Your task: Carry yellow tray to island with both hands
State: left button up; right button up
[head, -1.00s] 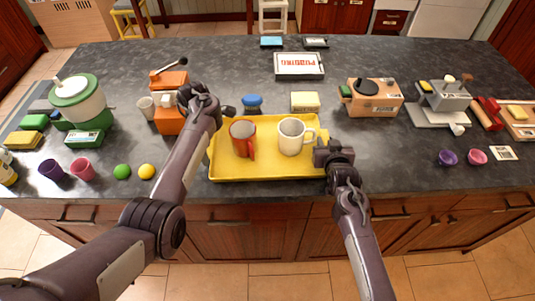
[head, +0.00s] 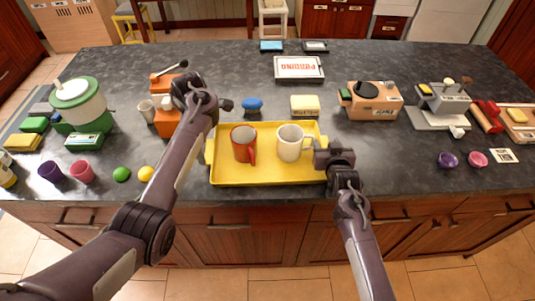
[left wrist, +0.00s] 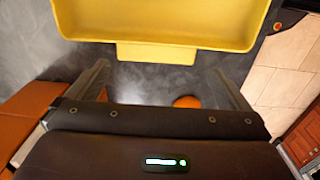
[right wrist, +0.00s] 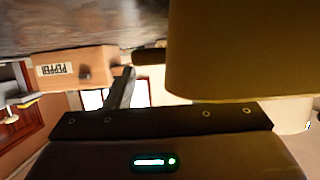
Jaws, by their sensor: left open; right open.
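The yellow tray (head: 265,172) rests on the dark island top near its front edge. A red mug (head: 243,146) and a white mug (head: 290,143) stand upright in it. My left gripper (head: 215,103) is open above and left of the tray's left end. In the left wrist view the tray's handle tab (left wrist: 158,52) lies ahead of the open fingers, apart from them. My right gripper (head: 334,158) is open at the tray's right end. In the right wrist view the tray (right wrist: 235,60) fills the right side and hides one finger; contact is unclear.
A blue lidded item (head: 252,104) and a cream block (head: 305,104) sit behind the tray. An orange machine (head: 168,121) stands beside my left gripper. Green (head: 122,174) and yellow (head: 146,173) balls lie to the left. A wooden grinder (head: 372,100) stands to the right.

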pick_arm(q)
jog(key=r, duration=0.3)
jog(key=shift+s+r, duration=0.15)
jog(key=shift+s, duration=0.05)
pick_arm(e)
jog(key=f, duration=0.1)
jog(key=s+f, duration=0.1)
jog(key=shift+s+a+f+g, duration=0.1)
jog(key=shift+a+f+g, duration=0.05)
jog(key=shift+f+g, duration=0.2)
pick_arm(q)
jog(key=shift+w+f, duration=0.2)
jog(key=shift+w, duration=0.2)
pick_arm(e)
jog(key=shift+s+r, duration=0.25)
jog(key=shift+s, duration=0.3)
pick_arm(q)
jog(key=shift+s+r, duration=0.1)
jog(key=shift+r, duration=0.05)
pick_arm(e)
jog(key=s+r, duration=0.4)
jog(key=s, duration=0.1)
jog(key=shift+d+r, duration=0.15)
jog(key=shift+d, duration=0.05)
jog(key=shift+s+r, duration=0.15)
jog(key=shift+r, duration=0.1)
pick_arm(q)
jog(key=shift+d, duration=0.1)
